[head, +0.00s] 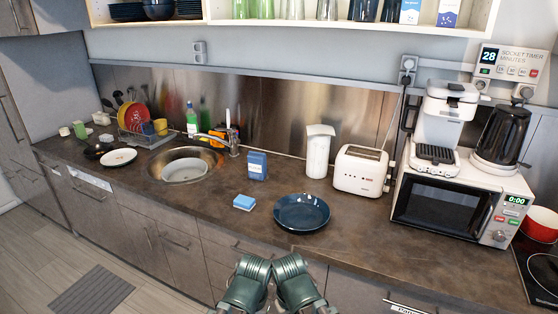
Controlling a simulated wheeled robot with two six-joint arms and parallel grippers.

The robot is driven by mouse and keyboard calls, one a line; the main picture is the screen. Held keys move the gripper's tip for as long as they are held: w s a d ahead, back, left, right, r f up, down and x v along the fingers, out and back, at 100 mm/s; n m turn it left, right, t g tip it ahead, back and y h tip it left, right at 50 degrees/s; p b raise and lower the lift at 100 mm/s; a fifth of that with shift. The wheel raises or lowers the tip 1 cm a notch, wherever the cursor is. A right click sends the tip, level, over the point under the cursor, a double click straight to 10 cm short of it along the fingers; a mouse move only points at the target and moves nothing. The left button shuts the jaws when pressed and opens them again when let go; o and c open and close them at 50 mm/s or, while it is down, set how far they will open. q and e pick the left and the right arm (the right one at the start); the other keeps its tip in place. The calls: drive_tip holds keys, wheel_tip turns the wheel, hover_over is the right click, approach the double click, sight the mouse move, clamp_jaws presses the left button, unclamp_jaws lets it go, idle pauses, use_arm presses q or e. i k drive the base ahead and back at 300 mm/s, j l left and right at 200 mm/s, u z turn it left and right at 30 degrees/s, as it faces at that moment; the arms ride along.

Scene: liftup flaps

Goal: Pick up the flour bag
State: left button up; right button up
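No package here can be read for certain as the flour bag. My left gripper (252,266) and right gripper (289,264) are side by side at the bottom middle, in front of the counter and far below the shelf. Nothing is seen held in them. Their fingers are too unclear to tell open from shut.
The counter (345,228) holds a blue box (257,165), a blue sponge (244,202), a dark blue plate (302,212), a toaster (361,170) and a microwave (443,207) with a coffee machine (437,128) on top. Glasses and cups fill the shelf (300,27) left of the packages.

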sight(257, 162)
drive_tip(key=i+j+z, duration=0.15)
drive_tip(key=j+z, duration=0.15)
drive_tip(key=i+j+z, duration=0.15)
drive_tip(key=j+z, duration=0.45)
drive_tip(key=j, duration=0.2)
drive_tip(key=i+j+z, duration=0.1)
drive_tip(key=j+z, duration=0.2)
drive_tip(key=j, duration=0.1)
